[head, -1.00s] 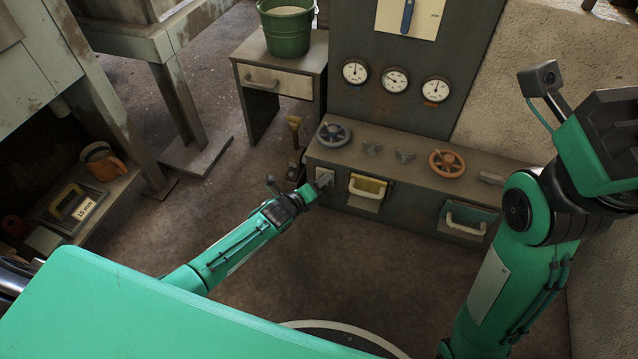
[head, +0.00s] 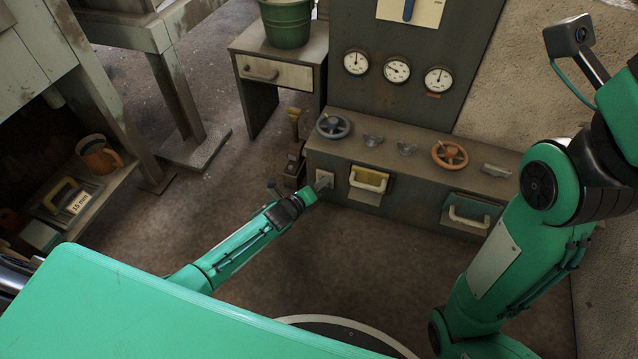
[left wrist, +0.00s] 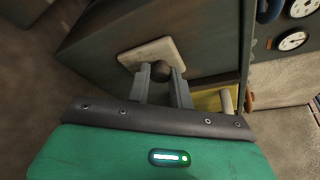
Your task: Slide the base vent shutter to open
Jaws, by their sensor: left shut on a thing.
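A small pale plate with a dark round knob (left wrist: 160,69) sits at the left end of the low cabinet's front. The plate (left wrist: 146,50) also shows in the head view (head: 326,177); I take it to be the base vent shutter, but no vent opening is visible there. My left gripper (head: 318,186) reaches the plate. In the left wrist view my left gripper (left wrist: 160,76) has its two grey fingers on either side of the knob, shut on it. My right gripper is out of view; only my right arm's links show.
The low cabinet (head: 400,163) carries a grey handwheel (head: 333,126) and an orange handwheel (head: 450,155) on top. A yellow panel (head: 372,172) and a teal panel (head: 474,208), both with pale handles, are on its front. A drawer table (head: 275,75) stands left. The floor before the cabinet is clear.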

